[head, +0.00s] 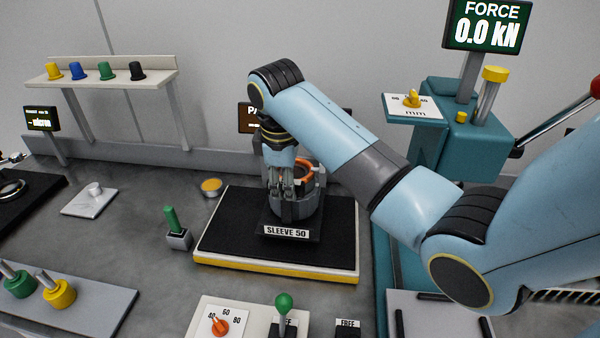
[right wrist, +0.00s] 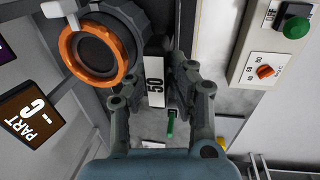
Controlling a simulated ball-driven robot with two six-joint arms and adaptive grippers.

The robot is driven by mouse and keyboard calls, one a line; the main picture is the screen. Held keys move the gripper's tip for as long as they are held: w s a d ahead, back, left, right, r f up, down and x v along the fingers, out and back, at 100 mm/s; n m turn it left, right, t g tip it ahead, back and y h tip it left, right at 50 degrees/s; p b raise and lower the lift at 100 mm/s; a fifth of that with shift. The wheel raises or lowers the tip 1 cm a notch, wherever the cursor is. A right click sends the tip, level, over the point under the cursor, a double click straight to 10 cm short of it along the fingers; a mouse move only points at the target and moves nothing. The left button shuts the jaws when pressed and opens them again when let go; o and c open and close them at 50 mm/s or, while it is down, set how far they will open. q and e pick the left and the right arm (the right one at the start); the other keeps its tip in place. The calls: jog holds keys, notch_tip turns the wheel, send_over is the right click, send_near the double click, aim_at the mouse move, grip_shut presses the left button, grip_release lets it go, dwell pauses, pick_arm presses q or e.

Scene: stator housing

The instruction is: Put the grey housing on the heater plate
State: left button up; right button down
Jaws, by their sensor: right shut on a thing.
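The grey housing (head: 297,208) is a round body with an orange ring on top. It is upright at the black block labelled SLEEVE 50 (head: 287,232), over a black plate with a yellow edge (head: 330,255). My right gripper (head: 284,190) points down at the housing's left side, shut on its wall; the fingers hide part of it. In the right wrist view the housing (right wrist: 125,30) and ring are at upper left, beside the fingers (right wrist: 172,72). Whether the housing touches the block is unclear. No plate is labelled as the heater. My left gripper is not identifiable.
A dark plate with a metal ring (head: 12,188) is at far left. A green-handled tool (head: 172,228) stands left of the black plate. A dial panel (head: 222,320) and green lever (head: 284,303) are in front. A teal press (head: 450,140) stands at right.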

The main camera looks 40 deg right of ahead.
jog(key=shift+w+f+p, duration=0.1)
jog(key=shift+f+p, duration=0.3)
jog(key=shift+f, duration=1.5)
jog(key=c, duration=1.2)
grip_release()
jog(key=shift+f, duration=0.1)
jog(key=r, duration=0.4)
jog(key=s+a+r+b, duration=0.1)
jog(key=r, duration=0.7)
jog(key=shift+s+a, duration=0.25)
jog(key=shift+s, duration=0.05)
